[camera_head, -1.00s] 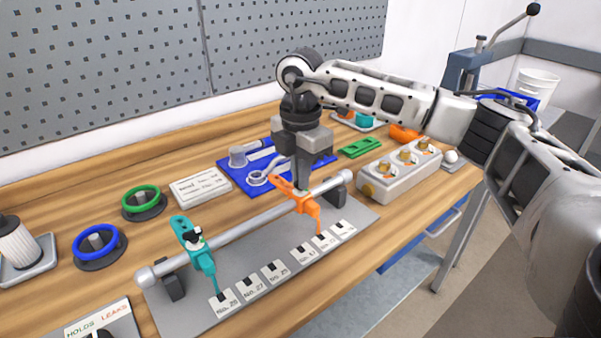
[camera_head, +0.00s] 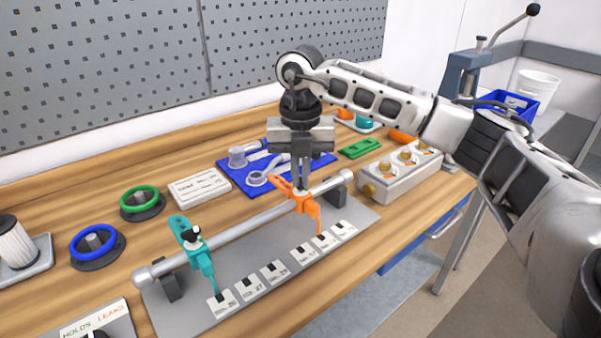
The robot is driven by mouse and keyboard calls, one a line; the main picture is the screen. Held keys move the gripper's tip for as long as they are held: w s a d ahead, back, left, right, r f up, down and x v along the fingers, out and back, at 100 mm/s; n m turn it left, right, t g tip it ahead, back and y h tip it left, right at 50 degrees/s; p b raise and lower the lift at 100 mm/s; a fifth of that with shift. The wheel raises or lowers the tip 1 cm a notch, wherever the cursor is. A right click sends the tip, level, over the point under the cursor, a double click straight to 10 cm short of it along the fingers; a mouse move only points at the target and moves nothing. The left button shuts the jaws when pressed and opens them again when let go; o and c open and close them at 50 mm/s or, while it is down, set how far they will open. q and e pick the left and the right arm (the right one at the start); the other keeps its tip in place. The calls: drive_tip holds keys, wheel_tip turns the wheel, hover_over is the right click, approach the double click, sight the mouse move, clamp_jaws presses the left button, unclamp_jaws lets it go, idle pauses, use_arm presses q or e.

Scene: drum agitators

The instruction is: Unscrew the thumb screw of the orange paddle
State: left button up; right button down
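The orange paddle (camera_head: 307,206) is clamped on the horizontal metal bar (camera_head: 255,220), toward its right end. Its lower tip hangs down by the numbered labels on the grey base plate. My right gripper (camera_head: 303,185) points straight down at the top of the orange paddle. Its fingers are close together where the thumb screw sits; they hide the screw, and I cannot tell whether they grip it. A teal paddle (camera_head: 204,262) with a black thumb screw (camera_head: 191,236) hangs on the left part of the bar. My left gripper is not in view.
A blue mat (camera_head: 236,181) with clear parts lies behind the bar. A white block with brass knobs (camera_head: 398,180) stands to the right. Green (camera_head: 141,198) and blue (camera_head: 93,241) rings sit on the left, near a white card (camera_head: 200,187).

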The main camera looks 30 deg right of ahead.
drive_tip(key=n, duration=0.6)
drive_tip(key=shift+f, duration=0.1)
drive_tip(key=n, duration=0.5)
drive_tip(key=shift+b, duration=0.4)
drive_tip(key=n, duration=0.4)
drive_tip(key=shift+s+f, duration=0.1)
drive_tip(key=shift+n, duration=1.6)
drive_tip(key=c, duration=1.6)
unclamp_jaws()
